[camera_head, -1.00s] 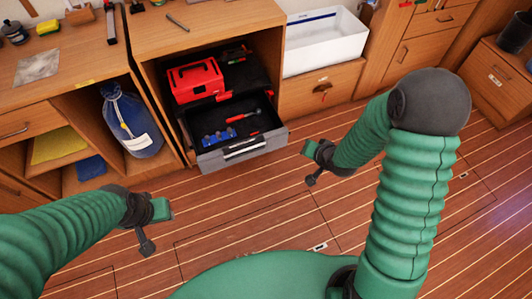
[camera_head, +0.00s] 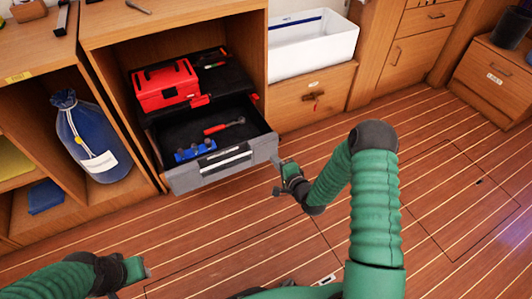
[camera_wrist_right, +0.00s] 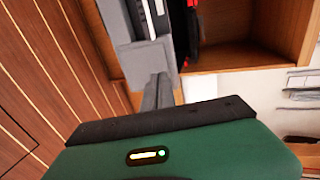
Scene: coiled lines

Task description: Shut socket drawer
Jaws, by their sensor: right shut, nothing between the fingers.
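The socket drawer (camera_head: 222,170) is pulled out of the lower part of a wooden cabinet bay. Its grey front has a pale label or handle strip, and a red-handled ratchet (camera_head: 224,126) and blue sockets (camera_head: 195,150) lie inside. My right gripper (camera_head: 277,164) is shut and empty, close by the right end of the drawer front; I cannot tell whether it touches. In the right wrist view the fingers (camera_wrist_right: 158,92) point at the grey drawer front (camera_wrist_right: 144,55). My left gripper (camera_head: 146,270) is low at the left, over the floor, away from the drawer; its jaws are unclear.
A red toolbox (camera_head: 166,84) sits on the black top behind the drawer. A blue bag (camera_head: 85,135) stands in the left bay. A white bin (camera_head: 312,45) rests on the cabinet at right. The striped wooden floor (camera_head: 440,215) is clear.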

